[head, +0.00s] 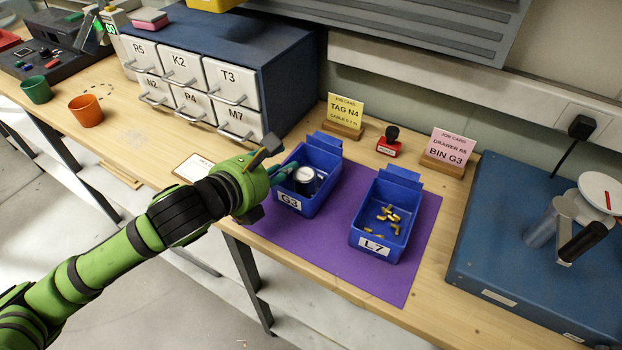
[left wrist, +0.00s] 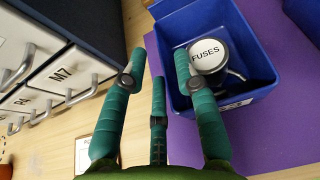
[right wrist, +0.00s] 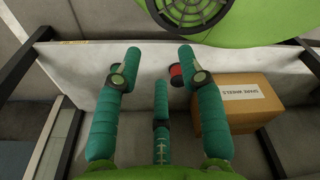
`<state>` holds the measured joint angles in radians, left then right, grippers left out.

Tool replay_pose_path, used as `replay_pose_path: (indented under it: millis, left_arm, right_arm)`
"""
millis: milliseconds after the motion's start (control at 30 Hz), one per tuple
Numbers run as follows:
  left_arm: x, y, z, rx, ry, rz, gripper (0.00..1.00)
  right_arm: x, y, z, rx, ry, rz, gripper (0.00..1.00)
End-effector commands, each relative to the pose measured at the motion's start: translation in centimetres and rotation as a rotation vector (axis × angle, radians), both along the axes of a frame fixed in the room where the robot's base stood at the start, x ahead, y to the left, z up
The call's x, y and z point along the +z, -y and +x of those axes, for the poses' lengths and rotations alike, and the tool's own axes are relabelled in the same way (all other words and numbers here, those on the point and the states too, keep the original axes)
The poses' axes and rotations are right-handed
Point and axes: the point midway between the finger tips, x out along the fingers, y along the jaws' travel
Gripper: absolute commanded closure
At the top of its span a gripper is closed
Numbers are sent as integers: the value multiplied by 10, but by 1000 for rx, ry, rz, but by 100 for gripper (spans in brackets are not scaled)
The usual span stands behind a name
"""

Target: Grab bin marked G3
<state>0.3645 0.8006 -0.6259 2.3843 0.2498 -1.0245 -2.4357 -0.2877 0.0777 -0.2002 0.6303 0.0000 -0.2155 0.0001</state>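The blue bin marked G3 (head: 317,209) stands on the purple mat (head: 342,238), with a round container labelled FUSES (left wrist: 208,54) inside. My left gripper (head: 279,173) is at the bin's left side, fingers apart. In the left wrist view, one finger of the left gripper (left wrist: 159,58) overlaps the bin (left wrist: 240,98) and the others show outside it, on the left. I cannot tell whether they touch the wall. My right gripper (right wrist: 160,60) is open and empty, away from the bench top, and is not in the head view.
The blue bin marked L7 (head: 376,246), holding brass pieces, stands right of G3. A drawer cabinet (head: 290,85) is behind left. Cards (head: 448,148) and a red stamp (head: 390,145) stand behind the bins. A cardboard box (right wrist: 240,100) is near my right gripper.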

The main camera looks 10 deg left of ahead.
Motion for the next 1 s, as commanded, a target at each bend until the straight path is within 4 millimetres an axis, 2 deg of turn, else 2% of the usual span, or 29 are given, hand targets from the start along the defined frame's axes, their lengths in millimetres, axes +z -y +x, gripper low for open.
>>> replay_pose_path:
  millis: [300,600,633,700,1000]
  left_arm:
    - [-14,16,36,1,-2,-4,70]
    - [-17,18,41,0,1,0,70]
    - [-17,18,41,0,1,0,78]
    - [-17,18,41,0,1,0,100]
    - [-16,18,41,0,4,-2,100]
  right_arm:
    - [7,5,-18,-3,-30,-8,60]
    - [7,5,-21,-2,-35,-8,60]
    - [7,5,-21,-2,-35,-8,60]
    - [7,5,-20,-1,-34,-7,60]
    - [7,4,-16,2,-27,-6,60]
